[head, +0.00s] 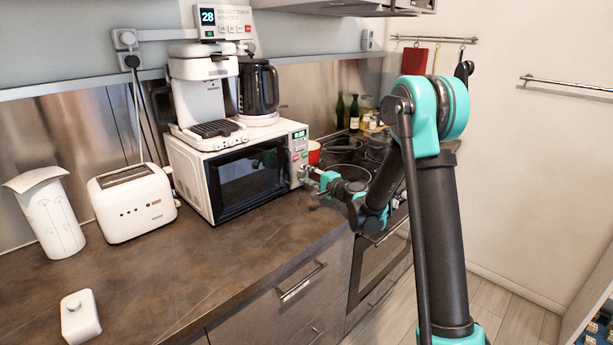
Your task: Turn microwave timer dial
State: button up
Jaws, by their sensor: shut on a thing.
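The white microwave (207,178) stands on the dark counter, its dark glass door closed. Its control panel (299,147) is on the right of the front, with a green lit display at the top. My gripper (309,173) is at the lower part of this panel. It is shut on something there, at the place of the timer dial. The dial itself is too small and too covered by the gripper to make out. My teal and black arm reaches in from the right.
A coffee machine (202,85) with a dark jug stands on top of the microwave. A toaster (131,203) and a white container (46,214) stand to the left. A stove with pans (345,160) is behind my gripper. The front counter is mostly clear, except for a small white lidded item (80,316).

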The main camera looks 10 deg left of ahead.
jog(key=m, duration=0.3)
jog(key=shift+d+g, duration=0.1)
jog(key=shift+g, duration=0.2)
jog(key=shift+m+g, duration=0.3)
jog(key=shift+m, duration=1.7)
jog(key=shift+f, duration=0.1)
jog(key=o, duration=1.2)
jog(key=shift+c, duration=0.2)
jog(key=v, duration=1.2)
jog(key=shift+w+f, duration=0.1)
jog(key=shift+d, duration=0.1)
